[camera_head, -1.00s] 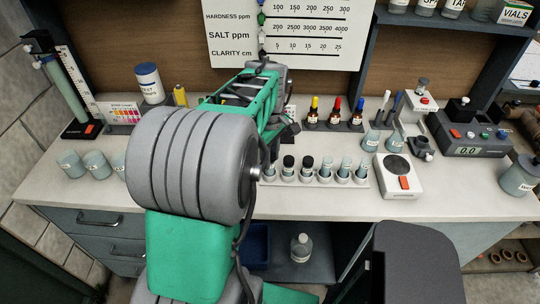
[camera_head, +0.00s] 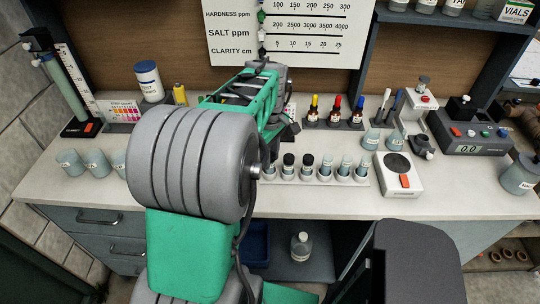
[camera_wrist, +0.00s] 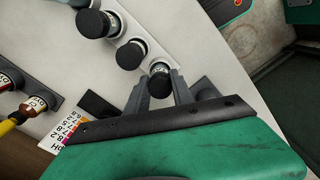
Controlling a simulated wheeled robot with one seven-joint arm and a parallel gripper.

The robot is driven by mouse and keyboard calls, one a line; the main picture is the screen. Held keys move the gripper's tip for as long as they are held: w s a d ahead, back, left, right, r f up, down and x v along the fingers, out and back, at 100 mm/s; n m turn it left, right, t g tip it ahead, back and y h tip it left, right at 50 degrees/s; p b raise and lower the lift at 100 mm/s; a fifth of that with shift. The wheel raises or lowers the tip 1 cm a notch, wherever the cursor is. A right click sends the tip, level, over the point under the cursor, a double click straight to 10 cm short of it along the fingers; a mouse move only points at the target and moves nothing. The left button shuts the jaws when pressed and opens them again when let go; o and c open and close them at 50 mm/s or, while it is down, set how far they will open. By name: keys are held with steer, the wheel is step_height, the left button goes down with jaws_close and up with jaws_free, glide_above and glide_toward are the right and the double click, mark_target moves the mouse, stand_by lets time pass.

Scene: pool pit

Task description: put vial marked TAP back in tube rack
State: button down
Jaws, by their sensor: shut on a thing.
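My gripper (camera_wrist: 160,91) is shut on a black-capped vial (camera_wrist: 159,69) in the wrist view. One finger is on each side of it. A little of its label shows under the cap, but I cannot read TAP on it. The held vial lines up with the row of black-capped vials (camera_wrist: 131,54) in the tube rack; I cannot tell whether its base is in a hole. In the head view the white tube rack (camera_head: 364,182) stands near the counter's front, holding several vials. My arm hides the gripper and the rack's left end there.
Dropper bottles (camera_head: 335,115) stand behind the rack; one also shows in the wrist view (camera_wrist: 33,105). A white device with a round dark top (camera_head: 398,178) sits right of the rack. Glass beakers (camera_head: 97,162) stand at left. The counter's front strip (camera_head: 330,204) is clear.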

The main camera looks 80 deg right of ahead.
steer(key=shift+f, duration=0.4)
steer(key=c, duration=1)
jaws_free()
step_height(320, 180, up, 7)
steer(key=p, duration=0.4)
steer(key=shift+r+p, duration=0.1)
steer(key=shift+p, duration=0.3)
